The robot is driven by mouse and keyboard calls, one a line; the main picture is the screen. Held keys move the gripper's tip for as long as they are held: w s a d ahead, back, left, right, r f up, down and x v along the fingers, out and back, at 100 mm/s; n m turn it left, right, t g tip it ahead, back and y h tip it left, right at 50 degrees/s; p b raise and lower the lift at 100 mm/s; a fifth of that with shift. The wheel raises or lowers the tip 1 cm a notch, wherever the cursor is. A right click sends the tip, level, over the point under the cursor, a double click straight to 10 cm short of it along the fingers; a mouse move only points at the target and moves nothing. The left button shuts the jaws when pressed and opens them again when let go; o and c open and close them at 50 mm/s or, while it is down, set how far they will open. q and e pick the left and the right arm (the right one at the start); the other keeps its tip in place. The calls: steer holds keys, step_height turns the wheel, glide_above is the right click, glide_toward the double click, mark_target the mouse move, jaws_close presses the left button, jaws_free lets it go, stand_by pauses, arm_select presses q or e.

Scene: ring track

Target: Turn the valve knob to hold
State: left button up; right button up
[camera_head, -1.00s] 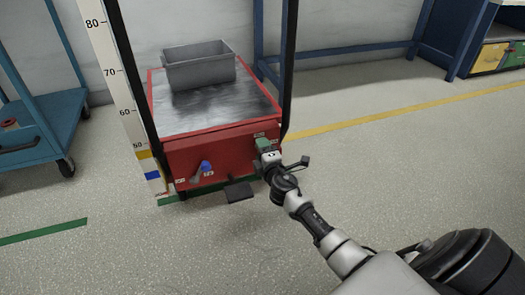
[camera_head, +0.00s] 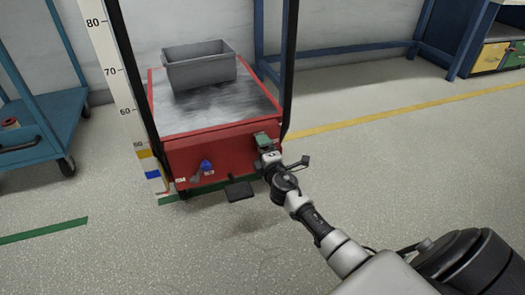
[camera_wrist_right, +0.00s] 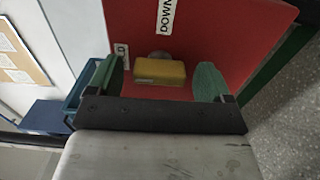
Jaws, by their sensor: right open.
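A yellow bar-shaped knob (camera_wrist_right: 160,71) is on the red panel of a cart, in the right wrist view. It lies crosswise between the two green fingers, with a visible gap on each side. A "DOWN" label (camera_wrist_right: 167,14) is just beyond it, and a partly hidden label (camera_wrist_right: 122,56) is at the left. My right gripper (camera_wrist_right: 163,80) is open around the knob. In the head view my right gripper (camera_head: 263,140) is at the right end of the cart's front panel and hides the yellow knob. My left gripper is not in view.
The red cart (camera_head: 182,157) carries a grey bin (camera_head: 198,66) on its top. A blue knob (camera_head: 206,167) is on the left of its front panel, and a black pedal (camera_head: 239,191) is below. A blue trolley (camera_head: 45,127) stands at the left. The front floor is clear.

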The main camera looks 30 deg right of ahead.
steer(key=p+v, duration=0.1)
steer(key=v, duration=0.9)
steer(key=shift+s, duration=0.3)
steer(key=shift+a, duration=0.15)
